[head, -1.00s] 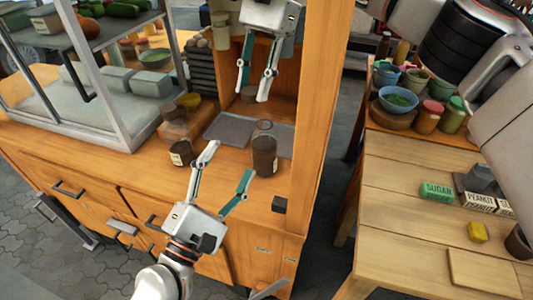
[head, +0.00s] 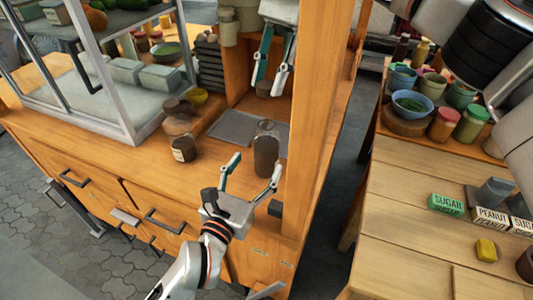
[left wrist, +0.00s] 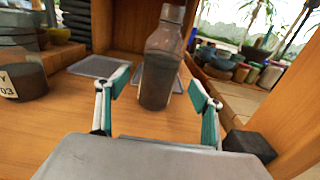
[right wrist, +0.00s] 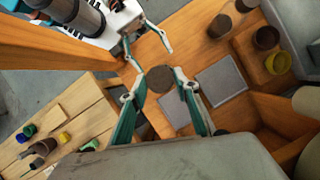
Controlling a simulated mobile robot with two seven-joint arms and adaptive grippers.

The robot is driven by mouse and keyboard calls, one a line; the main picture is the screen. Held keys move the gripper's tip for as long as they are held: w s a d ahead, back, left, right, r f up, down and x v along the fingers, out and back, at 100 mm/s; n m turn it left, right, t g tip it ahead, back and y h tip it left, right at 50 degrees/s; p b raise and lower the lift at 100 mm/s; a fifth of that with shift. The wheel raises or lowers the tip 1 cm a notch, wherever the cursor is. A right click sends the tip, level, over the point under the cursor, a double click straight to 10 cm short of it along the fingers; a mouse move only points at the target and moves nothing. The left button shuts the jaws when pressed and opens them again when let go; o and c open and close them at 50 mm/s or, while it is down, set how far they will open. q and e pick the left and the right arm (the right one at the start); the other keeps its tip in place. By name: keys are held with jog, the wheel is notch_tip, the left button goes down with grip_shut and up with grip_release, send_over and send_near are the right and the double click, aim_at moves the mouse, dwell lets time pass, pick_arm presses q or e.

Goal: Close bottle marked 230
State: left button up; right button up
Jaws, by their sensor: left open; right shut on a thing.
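A tall dark translucent bottle (head: 265,155) stands upright on the wooden counter. It also shows in the left wrist view (left wrist: 158,75); I can read no number on it. My left gripper (head: 256,164) is open, its fingers spread on either side of the bottle's near side, apart from it. My right gripper (head: 267,88) is above and behind the bottle, pointing down. In the right wrist view a dark round piece (right wrist: 160,78), seemingly a lid, is between its fingertips; the bottle below seems hidden by it.
A grey tray (head: 232,126) lies behind the bottle. A labelled dark jar (head: 183,150) stands left. A wooden post (head: 312,130) rises close on the right, with a small black block (head: 276,207) at its foot. A glass case (head: 130,110) is at the left.

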aim_at(266, 149)
pick_arm(q)
jog(key=x, duration=0.7)
jog(key=shift+w, duration=0.1)
jog(key=c, duration=1.7)
pick_arm(e)
jog(key=shift+f, duration=2.5)
